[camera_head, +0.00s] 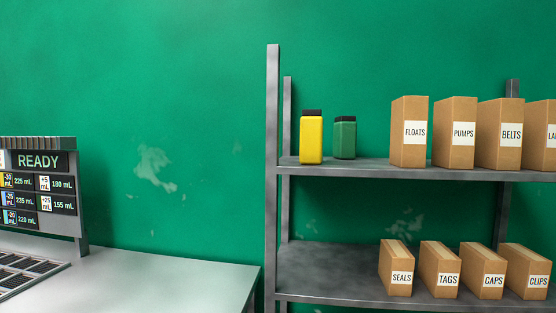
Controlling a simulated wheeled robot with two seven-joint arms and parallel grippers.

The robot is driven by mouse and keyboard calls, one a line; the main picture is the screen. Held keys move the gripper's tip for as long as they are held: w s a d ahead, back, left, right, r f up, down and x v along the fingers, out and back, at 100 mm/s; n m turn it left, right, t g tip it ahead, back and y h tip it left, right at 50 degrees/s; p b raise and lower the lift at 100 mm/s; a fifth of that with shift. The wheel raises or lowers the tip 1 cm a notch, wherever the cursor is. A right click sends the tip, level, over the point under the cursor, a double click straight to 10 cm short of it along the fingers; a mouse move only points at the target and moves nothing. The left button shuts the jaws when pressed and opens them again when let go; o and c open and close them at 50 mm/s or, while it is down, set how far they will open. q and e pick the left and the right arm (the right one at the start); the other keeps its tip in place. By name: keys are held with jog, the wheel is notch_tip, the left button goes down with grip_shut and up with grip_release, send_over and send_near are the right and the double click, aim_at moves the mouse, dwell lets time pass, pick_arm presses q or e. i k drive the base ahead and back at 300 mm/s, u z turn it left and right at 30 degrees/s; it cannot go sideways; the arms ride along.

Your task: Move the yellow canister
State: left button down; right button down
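The yellow canister (311,139) has a black cap and stands upright on the upper shelf (375,172) of a grey metal rack, near its left end. A green canister (345,139) with a dark cap stands just to its right, a little farther back, with a small gap between them. Neither of my grippers shows in the head view, so nothing is seen touching the yellow canister.
Cardboard boxes, including FLOATS (410,148), PUMPS and BELTS, stand right on the upper shelf. SEALS (396,282), TAGS, CAPS and CLIPS boxes stand on the lower shelf (330,270), whose left part is clear. Left are a table (160,283), a READY display (40,190) and a dark grate (28,270).

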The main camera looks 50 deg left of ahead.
aim_at(311, 120)
jog(key=u, duration=1.25)
